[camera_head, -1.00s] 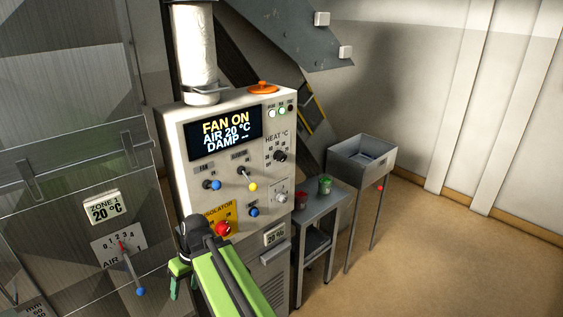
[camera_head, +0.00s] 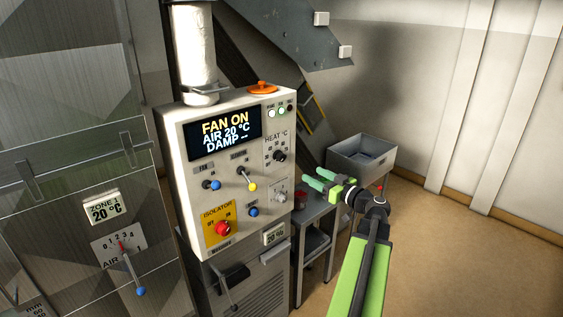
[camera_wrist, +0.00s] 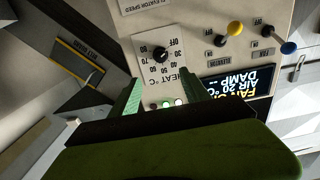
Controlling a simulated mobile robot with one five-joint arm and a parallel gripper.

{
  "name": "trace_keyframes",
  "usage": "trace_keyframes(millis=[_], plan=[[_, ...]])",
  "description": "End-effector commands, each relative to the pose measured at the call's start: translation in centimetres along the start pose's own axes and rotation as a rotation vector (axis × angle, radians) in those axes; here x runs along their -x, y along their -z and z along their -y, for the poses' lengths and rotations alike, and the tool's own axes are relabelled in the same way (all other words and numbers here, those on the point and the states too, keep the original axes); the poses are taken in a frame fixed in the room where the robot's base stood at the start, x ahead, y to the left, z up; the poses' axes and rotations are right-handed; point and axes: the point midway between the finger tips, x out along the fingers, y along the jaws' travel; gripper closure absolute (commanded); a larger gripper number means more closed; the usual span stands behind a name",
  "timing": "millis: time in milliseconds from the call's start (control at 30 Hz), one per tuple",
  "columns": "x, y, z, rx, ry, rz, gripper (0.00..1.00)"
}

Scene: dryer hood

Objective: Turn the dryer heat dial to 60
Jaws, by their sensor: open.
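The heat dial (camera_head: 280,156) is a small black knob on the upper right of the control panel's front, below the HEAT °C label. In the wrist view the dial (camera_wrist: 160,54) shows upside down, ringed by OFF and numbers up to 80; I cannot tell surely where its pointer is set. My gripper (camera_head: 314,178) is to the right of the panel, apart from it, with its green fingers pointing left toward it. In the wrist view the fingers of my gripper (camera_wrist: 162,88) are spread and empty, with the dial beyond the gap between them.
The display (camera_head: 224,131) reads FAN ON, AIR 20 °C, DAMP --. A yellow-knobbed lever (camera_head: 253,187), blue-knobbed levers and a red isolator knob (camera_head: 223,228) stick out of the panel. A small table (camera_head: 313,215) and a metal sink (camera_head: 362,160) stand right of it.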

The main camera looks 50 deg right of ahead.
Motion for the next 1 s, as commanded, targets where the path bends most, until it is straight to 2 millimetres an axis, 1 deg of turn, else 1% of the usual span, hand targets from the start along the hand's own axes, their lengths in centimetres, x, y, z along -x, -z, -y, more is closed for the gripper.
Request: trace_keyframes(millis=[400,500,600,700,800,1000], plan=[[-10.3,-0.1,-0.1,-0.001,0.003,0.002,0.46],[-12.6,-0.1,-0.1,-0.001,0.003,0.002,0.46],[-14.4,-0.1,-0.1,-0.001,0.002,0.002,0.46],[-15.6,-0.1,0.0,-0.002,0.002,0.002,0.46],[-16.2,-0.1,0.0,-0.002,0.001,0.002,0.46],[-16.3,-0.1,0.0,-0.002,0.0,0.002,0.46]])
